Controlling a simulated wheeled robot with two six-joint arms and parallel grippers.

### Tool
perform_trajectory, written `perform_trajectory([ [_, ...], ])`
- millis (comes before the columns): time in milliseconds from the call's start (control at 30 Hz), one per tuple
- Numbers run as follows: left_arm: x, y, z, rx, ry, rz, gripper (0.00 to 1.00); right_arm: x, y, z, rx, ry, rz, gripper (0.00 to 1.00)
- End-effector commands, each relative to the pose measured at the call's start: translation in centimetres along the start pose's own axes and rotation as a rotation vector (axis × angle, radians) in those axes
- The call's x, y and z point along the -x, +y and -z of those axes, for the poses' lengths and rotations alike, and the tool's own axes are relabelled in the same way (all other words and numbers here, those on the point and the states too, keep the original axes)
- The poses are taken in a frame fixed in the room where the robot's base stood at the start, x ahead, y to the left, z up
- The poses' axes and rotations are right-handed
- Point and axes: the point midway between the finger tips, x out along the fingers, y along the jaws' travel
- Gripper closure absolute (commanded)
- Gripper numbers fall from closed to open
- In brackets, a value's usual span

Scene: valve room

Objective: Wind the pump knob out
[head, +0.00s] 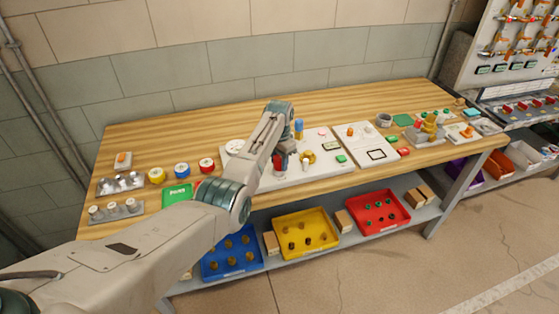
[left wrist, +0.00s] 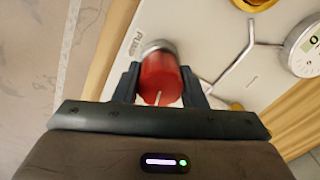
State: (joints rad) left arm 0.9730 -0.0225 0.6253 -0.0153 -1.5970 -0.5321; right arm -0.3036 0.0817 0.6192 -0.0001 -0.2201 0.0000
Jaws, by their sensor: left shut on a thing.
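The pump knob (left wrist: 160,77) is a red cylinder with a white line on its face and a silver collar behind it. It sits on a white panel (left wrist: 190,25) that bears the partly hidden lettering "PUMP". In the left wrist view my left gripper (left wrist: 158,92) has one finger on each side of the knob and is shut on it. In the head view the left arm reaches over the bench, and the red knob (head: 280,161) shows just below the end of my arm. My right gripper is in neither view.
A round gauge (left wrist: 306,44) and a bent metal rod (left wrist: 240,58) are on the panel beside the knob. The wooden bench (head: 140,140) carries several coloured parts. Blue (head: 205,276), yellow (head: 333,241) and red (head: 407,219) trays stand on the shelf below.

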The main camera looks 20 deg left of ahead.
Motion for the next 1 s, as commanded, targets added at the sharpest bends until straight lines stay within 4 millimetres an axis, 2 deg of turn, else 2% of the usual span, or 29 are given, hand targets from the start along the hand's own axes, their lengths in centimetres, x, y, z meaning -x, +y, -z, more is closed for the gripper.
perform_trajectory([
  [367, 0.2, 0.0, 0.0, 0.168, -0.001, 0.000, 0.85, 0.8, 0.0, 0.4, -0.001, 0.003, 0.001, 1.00],
  [1000, 0.2, -0.1, 0.1, 0.766, -0.001, 0.001, 0.85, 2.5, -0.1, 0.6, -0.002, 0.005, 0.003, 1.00],
])
